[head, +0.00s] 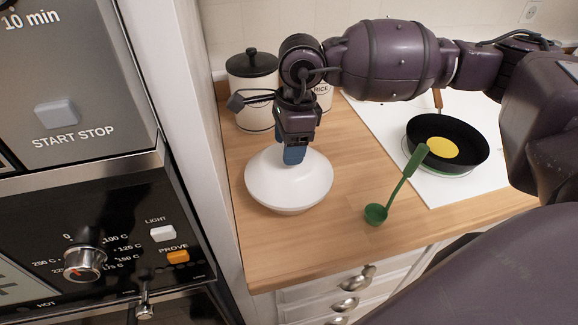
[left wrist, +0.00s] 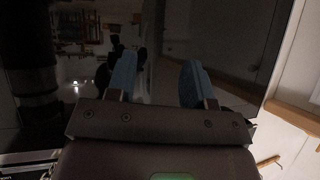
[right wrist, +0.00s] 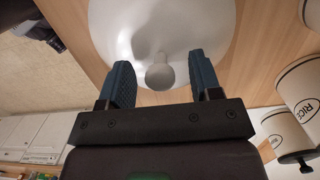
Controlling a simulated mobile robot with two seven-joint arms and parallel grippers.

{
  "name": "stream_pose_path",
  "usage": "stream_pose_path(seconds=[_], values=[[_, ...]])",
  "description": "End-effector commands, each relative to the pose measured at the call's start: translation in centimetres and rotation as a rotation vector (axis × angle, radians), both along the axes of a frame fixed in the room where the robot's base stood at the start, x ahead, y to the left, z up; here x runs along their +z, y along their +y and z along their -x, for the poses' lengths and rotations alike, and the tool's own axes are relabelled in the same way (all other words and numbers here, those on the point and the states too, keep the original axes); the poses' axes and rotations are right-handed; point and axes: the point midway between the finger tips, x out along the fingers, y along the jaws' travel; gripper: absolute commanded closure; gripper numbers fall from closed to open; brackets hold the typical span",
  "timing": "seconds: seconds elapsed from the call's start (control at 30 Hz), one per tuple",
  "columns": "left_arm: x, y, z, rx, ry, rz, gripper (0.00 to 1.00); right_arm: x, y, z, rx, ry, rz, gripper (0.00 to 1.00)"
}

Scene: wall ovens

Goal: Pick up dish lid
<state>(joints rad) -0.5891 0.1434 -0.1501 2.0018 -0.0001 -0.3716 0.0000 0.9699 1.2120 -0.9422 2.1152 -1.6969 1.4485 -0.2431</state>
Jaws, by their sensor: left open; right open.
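The white dish lid (head: 288,187) sits on the wooden counter in the head view, below my right gripper (head: 293,154). In the right wrist view the lid (right wrist: 205,25) fills the upper middle, and its round knob (right wrist: 160,74) shows between the two blue fingertips. My right gripper (right wrist: 161,82) is open, with a finger on each side of the knob. My left gripper (left wrist: 157,78) is open and empty in the left wrist view, away from the counter. It does not show in the head view.
A green ladle (head: 377,212) lies right of the lid. A black pan (head: 461,163) with yellow contents stands on the white hob (head: 372,128). Two canisters, one with a black lid (head: 251,63), stand behind. The oven panel (head: 95,215) rises at the left.

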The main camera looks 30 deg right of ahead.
Motion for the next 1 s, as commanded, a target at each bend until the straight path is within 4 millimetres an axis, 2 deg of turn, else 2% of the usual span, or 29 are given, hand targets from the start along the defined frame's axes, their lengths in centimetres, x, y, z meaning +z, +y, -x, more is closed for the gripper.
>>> stream_pose_path(seconds=[0.13, 0.5, 0.87, 1.0], values=[[-0.3, 0.1, 0.4, 0.002, 0.009, 0.0, 0.53, 0.0, 0.0, 0.0, 0.0, 0.0, 0.0, 0.43], [-0.8, 0.2, 1.1, 0.006, 0.027, 0.0, 0.53, 0.1, 0.0, 0.0, 0.0, 0.0, 0.0, 1.0], [-0.4, 0.1, 0.4, 0.002, 0.012, 0.0, 0.53, 0.2, 0.0, 0.0, 0.0, -0.001, -0.001, 1.0], [0.0, 0.0, 0.0, 0.0, 0.002, 0.0, 0.53, 1.3, 0.0, 0.0, 0.0, -0.002, 0.0, 1.0]])
